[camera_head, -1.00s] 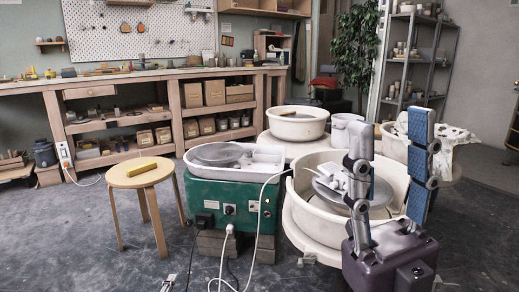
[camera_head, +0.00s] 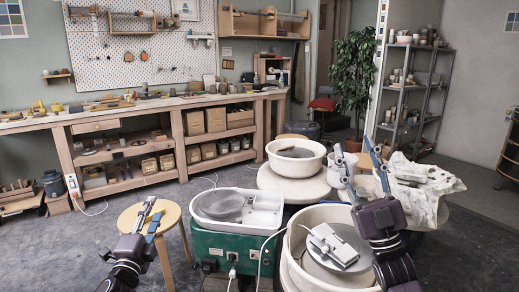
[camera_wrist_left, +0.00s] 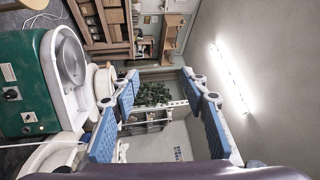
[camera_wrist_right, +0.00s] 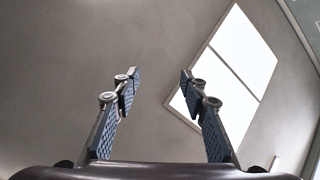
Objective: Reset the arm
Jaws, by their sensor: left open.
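My left gripper (camera_head: 151,212) is at the lower left of the head view, in front of the round wooden stool (camera_head: 176,214). In the left wrist view its two blue-padded fingers (camera_wrist_left: 162,82) stand apart with nothing between them. My right gripper (camera_head: 354,150) is at the right of the head view, pointing up, in front of the pale tables and tubs. In the right wrist view its fingers (camera_wrist_right: 159,75) are wide apart and empty, with only wall and a bright panel behind.
A green pottery wheel (camera_head: 228,247) stands in the middle. A white basin (camera_head: 298,268) at its right holds a wheel head with a white device (camera_head: 333,244) on it. Another white tub (camera_head: 296,157) stands behind. A workbench (camera_head: 165,110) runs along the back wall.

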